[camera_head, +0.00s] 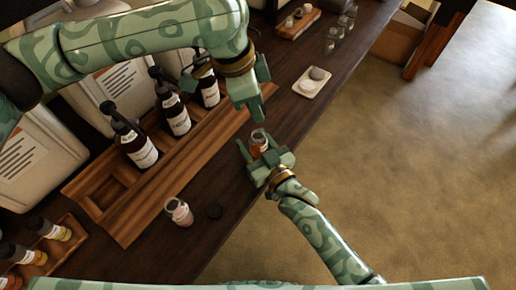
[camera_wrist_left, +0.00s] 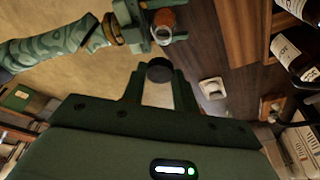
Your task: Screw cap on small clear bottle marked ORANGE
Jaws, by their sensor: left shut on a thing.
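The small clear bottle (camera_head: 258,138) holds orange contents and bears a pale label. It sits between the fingers of my right gripper (camera_head: 264,158), over the table's edge region. Its open mouth with orange inside shows in the left wrist view (camera_wrist_left: 165,18); the label's words are too small to read. My left gripper (camera_head: 257,116) points down just above the bottle in the head view. In the left wrist view a round black cap (camera_wrist_left: 159,70) is between the left fingertips, apart from the bottle. The cap is hidden in the head view.
A pink-filled open bottle (camera_head: 179,212) and a loose black cap (camera_head: 214,211) stand on the dark table. A wooden rack (camera_head: 110,212) holds dark pump bottles (camera_head: 174,113). A small white tray (camera_head: 312,82) lies farther back. Open floor is at right.

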